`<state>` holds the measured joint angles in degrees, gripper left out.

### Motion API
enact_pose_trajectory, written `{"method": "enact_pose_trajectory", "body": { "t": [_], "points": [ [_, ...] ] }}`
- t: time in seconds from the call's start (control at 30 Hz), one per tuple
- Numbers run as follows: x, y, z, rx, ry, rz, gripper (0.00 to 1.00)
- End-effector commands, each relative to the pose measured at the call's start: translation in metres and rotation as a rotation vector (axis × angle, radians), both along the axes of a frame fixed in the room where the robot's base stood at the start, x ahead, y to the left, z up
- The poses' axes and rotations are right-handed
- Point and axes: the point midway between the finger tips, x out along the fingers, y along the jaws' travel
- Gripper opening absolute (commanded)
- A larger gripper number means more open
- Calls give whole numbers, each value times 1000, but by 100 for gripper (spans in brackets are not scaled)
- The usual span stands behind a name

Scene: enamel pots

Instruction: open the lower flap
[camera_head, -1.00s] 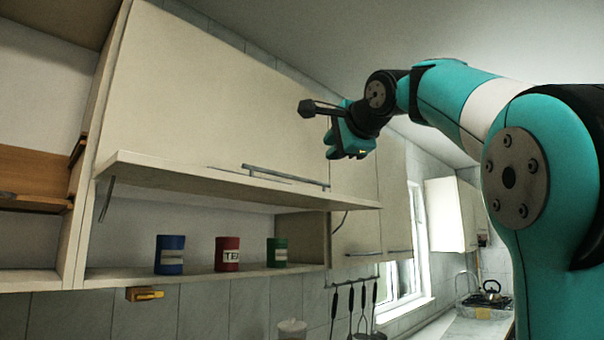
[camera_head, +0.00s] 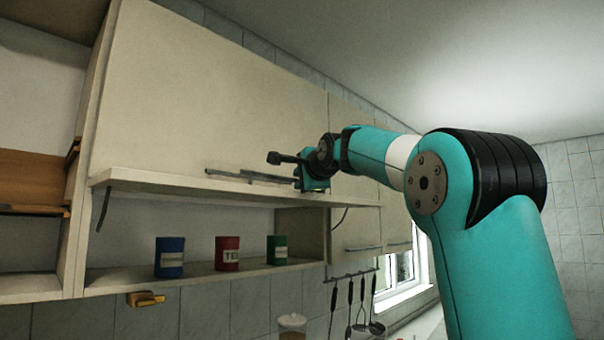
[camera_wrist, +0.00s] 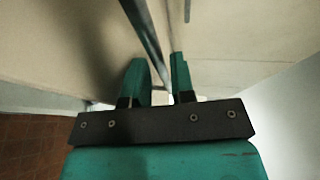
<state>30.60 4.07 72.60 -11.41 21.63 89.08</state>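The lower flap (camera_head: 230,187) is a pale panel that juts out from the cabinet, above an open compartment. A dark bar handle (camera_head: 265,177) lies just above its front edge. In the head view, my teal gripper (camera_head: 303,183) is at the right end of this handle. In the wrist view, the two fingers of my gripper (camera_wrist: 160,72) are apart, and a dark bar (camera_wrist: 147,38) runs down into the gap between them. A gap shows beside the bar, so the fingers do not look closed on it. Exact contact is hard to tell.
A large pale upper panel (camera_head: 220,95) rises above the flap. A blue tin (camera_head: 169,257), a red tin (camera_head: 227,254) and a green tin (camera_head: 277,249) stand on the shelf below. Utensils (camera_head: 350,305) hang from a rail at lower right. An open wooden compartment is at left.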

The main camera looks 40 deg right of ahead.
Motion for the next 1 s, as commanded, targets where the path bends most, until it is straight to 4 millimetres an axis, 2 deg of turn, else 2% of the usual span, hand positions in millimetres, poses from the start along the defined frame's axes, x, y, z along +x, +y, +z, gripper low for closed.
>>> {"method": "enact_pose_trajectory", "body": {
  "t": [0.3, 0.33, 0.4, 0.43, 0.67, 1.0],
  "points": [
    [3, -1, -1, 0, -1, 0, 23],
    [3, -1, -1, 0, -1, 0, 18],
    [3, -1, -1, 0, -1, 0, 2],
    [3, -1, -1, 0, -1, 0, 0],
    [3, -1, -2, 0, -2, 0, 0],
    [1, -2, -31, 3, -85, -1, 0]
  ]
}}
